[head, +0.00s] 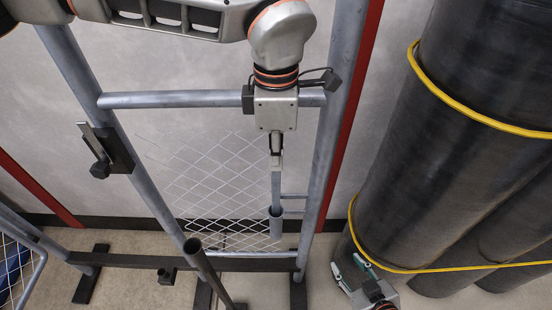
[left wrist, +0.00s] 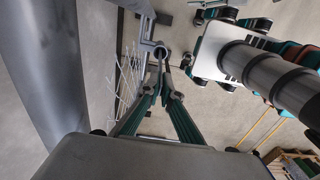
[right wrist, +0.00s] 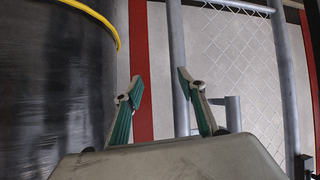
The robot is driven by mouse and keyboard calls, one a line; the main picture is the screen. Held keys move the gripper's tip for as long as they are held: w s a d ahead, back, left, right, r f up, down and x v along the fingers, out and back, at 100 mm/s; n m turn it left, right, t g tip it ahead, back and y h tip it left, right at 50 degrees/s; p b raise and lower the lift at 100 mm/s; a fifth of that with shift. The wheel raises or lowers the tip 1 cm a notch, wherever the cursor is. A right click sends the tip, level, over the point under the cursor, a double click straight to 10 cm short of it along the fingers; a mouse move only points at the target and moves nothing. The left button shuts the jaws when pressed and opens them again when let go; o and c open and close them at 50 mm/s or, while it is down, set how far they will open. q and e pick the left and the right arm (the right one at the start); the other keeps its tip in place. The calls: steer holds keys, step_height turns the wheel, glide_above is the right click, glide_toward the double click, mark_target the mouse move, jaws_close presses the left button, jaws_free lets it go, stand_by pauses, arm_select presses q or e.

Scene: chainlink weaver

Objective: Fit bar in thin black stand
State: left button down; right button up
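My left gripper (head: 277,150) points down inside the metal frame. Its fingers look closed on the top of a slim grey upright bar (head: 276,188). In the left wrist view the fingertips (left wrist: 161,76) come close together beside a round tube end (left wrist: 160,52). My right gripper (head: 354,271) is low at the right, open and empty; its spread fingers show in the right wrist view (right wrist: 160,85). A low black stand (head: 140,262) spans the frame's foot.
Large black rolls with yellow straps (head: 470,120) fill the right side, close to my right gripper. A dark hollow post (head: 205,268) leans at the front. White mesh (head: 215,185) hangs behind the bar. A clamp (head: 106,150) sits on the frame's left post.

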arm_select(q)
step_height(320, 180, up, 5)
steer(key=p, duration=0.2)
steer(key=shift+p, duration=0.3)
step_height(320, 180, up, 5)
steer(key=shift+f+p, duration=0.1)
steer(key=shift+p, duration=0.8)
steer(key=shift+r, duration=2.2)
arm_select(e)
steer(key=shift+s+d+r+h, duration=0.4)
steer(key=shift+s+d+r, duration=0.25)
steer(key=shift+d+r, duration=0.25)
steer(key=shift+d, duration=0.35)
steer(key=shift+a, duration=0.2)
